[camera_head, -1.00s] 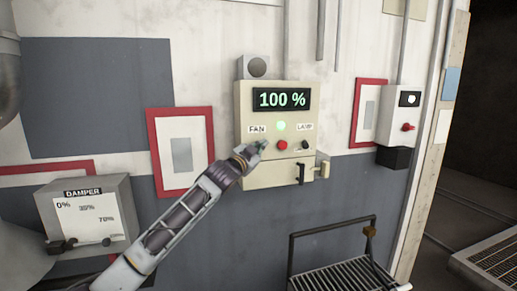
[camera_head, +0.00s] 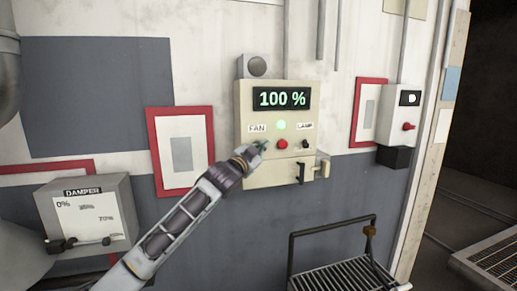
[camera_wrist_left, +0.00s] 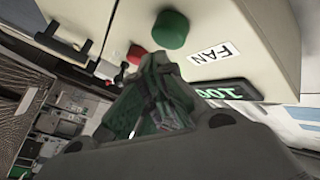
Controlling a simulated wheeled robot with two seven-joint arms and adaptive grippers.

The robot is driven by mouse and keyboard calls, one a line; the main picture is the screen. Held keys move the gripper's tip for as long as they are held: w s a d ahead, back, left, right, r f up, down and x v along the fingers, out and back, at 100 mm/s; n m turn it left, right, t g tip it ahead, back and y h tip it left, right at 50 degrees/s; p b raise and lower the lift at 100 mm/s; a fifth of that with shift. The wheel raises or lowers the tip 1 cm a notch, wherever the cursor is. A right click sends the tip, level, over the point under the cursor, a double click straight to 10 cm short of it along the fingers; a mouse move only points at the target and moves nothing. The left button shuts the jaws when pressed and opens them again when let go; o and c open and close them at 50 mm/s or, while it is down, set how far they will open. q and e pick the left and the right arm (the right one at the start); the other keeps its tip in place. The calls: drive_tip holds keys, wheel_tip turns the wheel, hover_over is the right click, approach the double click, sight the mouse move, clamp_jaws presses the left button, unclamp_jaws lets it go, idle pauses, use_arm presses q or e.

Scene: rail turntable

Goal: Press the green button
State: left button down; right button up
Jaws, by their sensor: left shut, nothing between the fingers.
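The green button (camera_wrist_left: 171,29) shows in the left wrist view as a round green cap on the beige control box (camera_head: 245,103), beside the FAN label (camera_wrist_left: 215,52). In the head view my left gripper (camera_head: 261,146) covers the spot below the FAN label where the button sits. The left gripper is shut and empty, its dark green fingertips (camera_wrist_left: 151,66) close to the button in the wrist view. I cannot tell whether they touch it. A red button (camera_head: 282,144) sits to the right of the gripper. My right gripper is not in view.
A lit green lamp (camera_head: 281,125) and a display (camera_head: 282,98) reading 100 % are on the box. A black switch (camera_head: 305,144) and a lever (camera_head: 301,172) sit nearby. A damper box (camera_head: 120,190) is at left. A metal cart (camera_head: 345,275) stands below.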

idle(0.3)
use_arm(q)
drive_tip(key=s, duration=0.1)
drive_tip(key=s+d, duration=0.1)
drive_tip(key=s, duration=0.2)
drive_tip(key=shift+s+d+b, duration=0.25)
drive_tip(key=shift+s+b, duration=0.1)
drive_tip(key=shift+s, duration=0.05)
idle(0.3)
drive_tip(key=shift+f, duration=0.1)
idle(0.4)
